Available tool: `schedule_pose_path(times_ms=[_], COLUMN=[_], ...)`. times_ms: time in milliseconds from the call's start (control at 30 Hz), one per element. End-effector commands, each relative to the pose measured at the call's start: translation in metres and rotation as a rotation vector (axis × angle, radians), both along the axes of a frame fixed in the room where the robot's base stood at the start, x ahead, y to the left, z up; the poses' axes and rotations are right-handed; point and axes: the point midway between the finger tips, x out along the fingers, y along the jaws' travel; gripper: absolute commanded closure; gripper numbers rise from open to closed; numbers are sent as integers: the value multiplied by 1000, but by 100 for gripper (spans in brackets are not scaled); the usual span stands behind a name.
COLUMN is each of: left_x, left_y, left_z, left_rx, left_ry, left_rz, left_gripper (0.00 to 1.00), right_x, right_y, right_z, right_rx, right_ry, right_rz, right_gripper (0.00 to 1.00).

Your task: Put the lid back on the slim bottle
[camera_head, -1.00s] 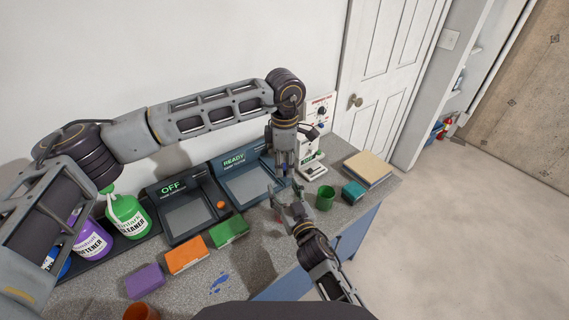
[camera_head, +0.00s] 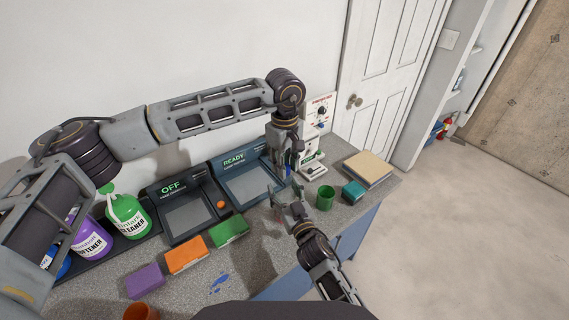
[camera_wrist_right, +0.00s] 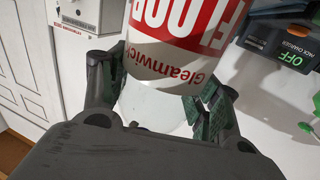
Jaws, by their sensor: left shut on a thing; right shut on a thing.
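The slim bottle (camera_wrist_right: 165,60) fills the middle of the right wrist view. In the head view my right gripper (camera_head: 287,192) is low over the counter, and the bottle is hard to make out there. My left gripper (camera_head: 290,172) points down just above and behind the right one. It is shut on a small blue piece that looks like the lid, mostly hidden by its fingers. I cannot tell whether the lid touches the bottle.
A green cup (camera_head: 325,198), a teal box (camera_head: 353,191) and a beige board (camera_head: 368,168) stand to the right. The READY station (camera_head: 250,184) and OFF station (camera_head: 188,218) are to the left. Orange (camera_head: 185,260), green and purple blocks line the front.

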Motion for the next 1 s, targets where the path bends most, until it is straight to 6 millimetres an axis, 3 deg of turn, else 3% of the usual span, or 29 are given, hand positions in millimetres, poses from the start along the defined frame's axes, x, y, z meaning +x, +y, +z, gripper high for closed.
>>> schedule_pose_path(times_ms=[500, 667, 700, 833, 1000], left_x=[1, 1, 1, 1, 1], left_y=[1, 1, 1, 1, 0], left_z=[0, 0, 0, 0, 0], left_rx=[1, 1, 1, 1, 0], left_ry=[-3, -3, -3, -2, -1], left_rz=[-424, -422, -422, -421, -421], left_gripper=[100, 100, 67, 50, 50], right_x=[0, 0, 0, 0, 0], right_y=[0, 0, 0, 0, 0], right_z=[0, 0, 0, 0, 0], right_rx=[-1, -1, -1, 0, 0], right_ry=[0, 0, 0, 0, 0], right_rz=[1, 1, 1, 1, 1], right_gripper=[100, 100, 100, 100, 100])
